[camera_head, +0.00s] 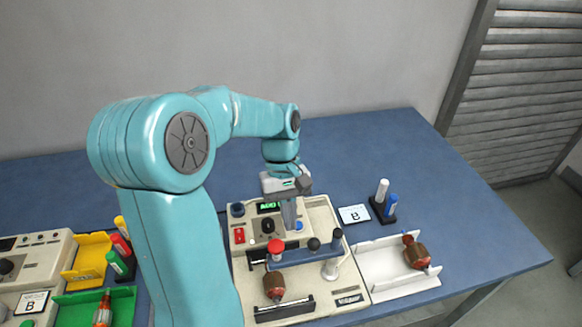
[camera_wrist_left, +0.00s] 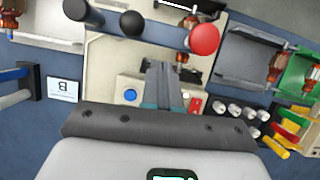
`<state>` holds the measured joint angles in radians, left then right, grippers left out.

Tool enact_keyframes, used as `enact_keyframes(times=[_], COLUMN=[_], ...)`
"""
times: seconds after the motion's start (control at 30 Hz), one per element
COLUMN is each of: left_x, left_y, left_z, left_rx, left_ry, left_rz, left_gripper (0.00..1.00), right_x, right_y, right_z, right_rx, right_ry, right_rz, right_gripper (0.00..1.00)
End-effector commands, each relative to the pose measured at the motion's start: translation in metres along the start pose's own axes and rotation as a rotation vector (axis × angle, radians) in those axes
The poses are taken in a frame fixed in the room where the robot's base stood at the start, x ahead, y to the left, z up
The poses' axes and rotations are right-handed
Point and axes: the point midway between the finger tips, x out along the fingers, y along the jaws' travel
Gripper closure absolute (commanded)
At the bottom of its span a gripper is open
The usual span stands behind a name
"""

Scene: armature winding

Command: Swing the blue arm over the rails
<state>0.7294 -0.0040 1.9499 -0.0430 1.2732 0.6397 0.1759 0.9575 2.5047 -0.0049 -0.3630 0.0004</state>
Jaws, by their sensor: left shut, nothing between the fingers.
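The winding machine (camera_head: 322,215) is a cream box with a lit green display. Its dark blue arm (camera_head: 297,257) lies across the front part of the machine, with a red knob (camera_head: 275,246) towards its left end and dark knobs further right. A copper-wound armature (camera_head: 274,287) sits just in front of it. In the left wrist view the blue arm (camera_wrist_left: 160,32) crosses near the top, with its red knob (camera_wrist_left: 204,38) at the right. My left gripper (camera_head: 290,226) points down, shut and empty, over the panel behind the blue arm.
A white tray (camera_head: 385,290) with another armature (camera_head: 416,255) stands to the right. Behind it are a label card (camera_head: 354,215) and a holder with a white and a blue marker (camera_head: 391,205). Yellow (camera_head: 88,262) and green (camera_head: 70,307) bins stand at left. The back right of the table is clear.

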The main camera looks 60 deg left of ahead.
Motion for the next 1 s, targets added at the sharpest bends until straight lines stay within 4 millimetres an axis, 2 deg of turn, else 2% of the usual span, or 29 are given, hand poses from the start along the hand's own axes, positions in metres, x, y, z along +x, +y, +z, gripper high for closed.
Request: enact_keyframes(times=[0.03, 0.3, 0.5, 0.67, 1.0], left_x=[-0.015, -0.079, -0.109, -0.118, -0.118], left_y=[0.000, 0.000, 0.000, 0.000, 0.000], left_z=[0.000, 0.000, 0.000, 0.001, 0.001], left_rx=[0.000, 0.000, 0.000, 0.000, 0.000], left_ry=[0.005, 0.003, 0.001, 0.000, -0.001], left_rz=[0.004, 0.003, 0.001, 0.001, 0.000], left_gripper=[1.00, 1.00, 1.00, 1.00, 1.00], right_x=[-0.001, -0.005, -0.007, -0.007, -0.007], right_y=[0.000, -0.002, -0.003, -0.003, -0.003], right_z=[0.000, 0.000, 0.000, 0.000, 0.000], right_rx=[0.000, 0.000, 0.000, 0.000, 0.000], right_ry=[0.000, 0.000, 0.000, 0.000, 0.000], right_rz=[0.000, 0.000, 0.000, 0.000, 0.000], right_gripper=[1.00, 1.00, 1.00, 1.00, 1.00])
